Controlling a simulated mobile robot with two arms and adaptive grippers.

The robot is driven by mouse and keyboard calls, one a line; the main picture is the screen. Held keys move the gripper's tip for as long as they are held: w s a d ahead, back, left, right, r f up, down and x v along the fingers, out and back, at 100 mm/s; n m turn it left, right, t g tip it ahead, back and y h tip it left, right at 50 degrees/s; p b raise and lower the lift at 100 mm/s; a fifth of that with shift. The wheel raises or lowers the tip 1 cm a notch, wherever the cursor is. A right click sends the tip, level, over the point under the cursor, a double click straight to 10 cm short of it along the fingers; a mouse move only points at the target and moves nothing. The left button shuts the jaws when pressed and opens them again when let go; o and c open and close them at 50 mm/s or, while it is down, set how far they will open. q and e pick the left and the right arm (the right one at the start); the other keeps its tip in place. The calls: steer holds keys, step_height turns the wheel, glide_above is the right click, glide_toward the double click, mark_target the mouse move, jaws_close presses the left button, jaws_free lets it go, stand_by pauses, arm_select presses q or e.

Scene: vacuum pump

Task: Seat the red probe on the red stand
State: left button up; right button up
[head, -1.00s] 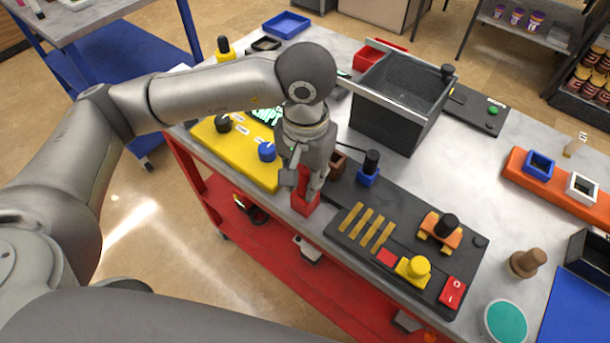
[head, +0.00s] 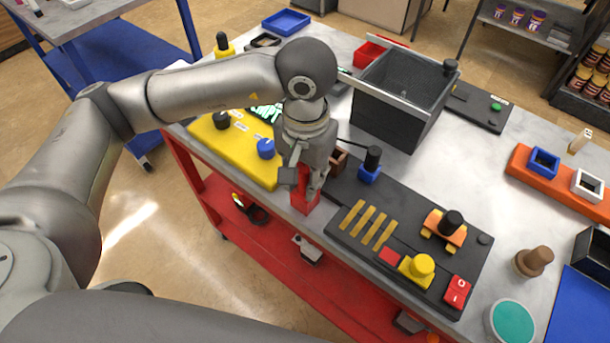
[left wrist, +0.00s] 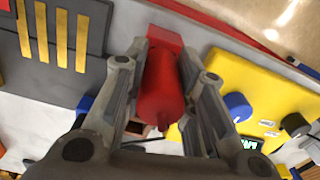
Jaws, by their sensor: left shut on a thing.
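My left gripper (head: 306,182) points down at the table's near edge, over the red stand (head: 304,204). In the left wrist view its two fingers are closed on the sides of the red probe (left wrist: 162,88), a rounded red cylinder with a small tip. The squarer red stand (left wrist: 165,42) shows right beyond the probe, in line with it. The probe's far end meets the red stand in that view; I cannot tell how deeply it sits. In the head view the gripper mostly hides the probe. My right gripper is not in view.
A yellow panel (head: 236,157) with black and blue knobs lies left of the gripper. A dark board (head: 350,228) with brass strips lies right of it. A blue-based black plug (head: 370,168) and a brown block (head: 337,160) stand close by. A dark bin (head: 385,118) stands behind.

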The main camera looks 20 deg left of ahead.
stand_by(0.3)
arm_select(q)
steer(key=o, duration=1.1)
steer(key=shift+r, duration=0.1)
steer(key=shift+r+p, duration=1.3)
steer(key=shift+r, duration=3.15)
steer(key=shift+s+f, duration=0.1)
